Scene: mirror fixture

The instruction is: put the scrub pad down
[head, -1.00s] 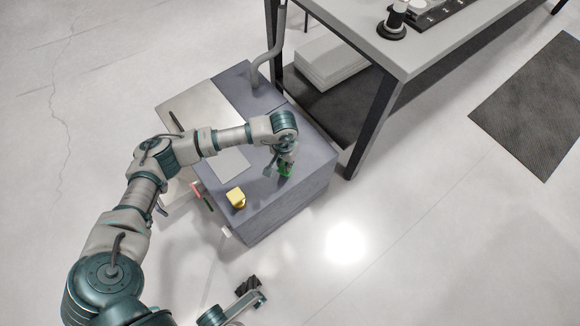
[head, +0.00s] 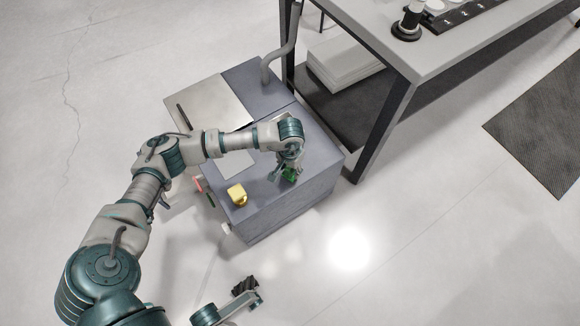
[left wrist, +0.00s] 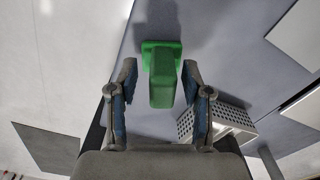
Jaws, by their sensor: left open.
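The green scrub pad (head: 289,174), with a block-like grip, is at the right part of the grey cabinet's top (head: 315,163). It also shows in the left wrist view (left wrist: 163,78), with its flat base on or close to the grey surface. My left gripper (head: 283,176) is open over it. In the left wrist view the two fingers (left wrist: 160,92) stand on either side of the grip with a gap at each side. A dark gripper at the bottom of the head view, seemingly my right one (head: 246,288), is small; its jaws are unclear.
A yellow block (head: 237,194) sits near the cabinet's front left edge. A perforated metal box (left wrist: 218,121) lies close to the gripper in the left wrist view. A grey table (head: 450,55) stands at the upper right, and a bent pipe (head: 275,62) rises at the cabinet's back.

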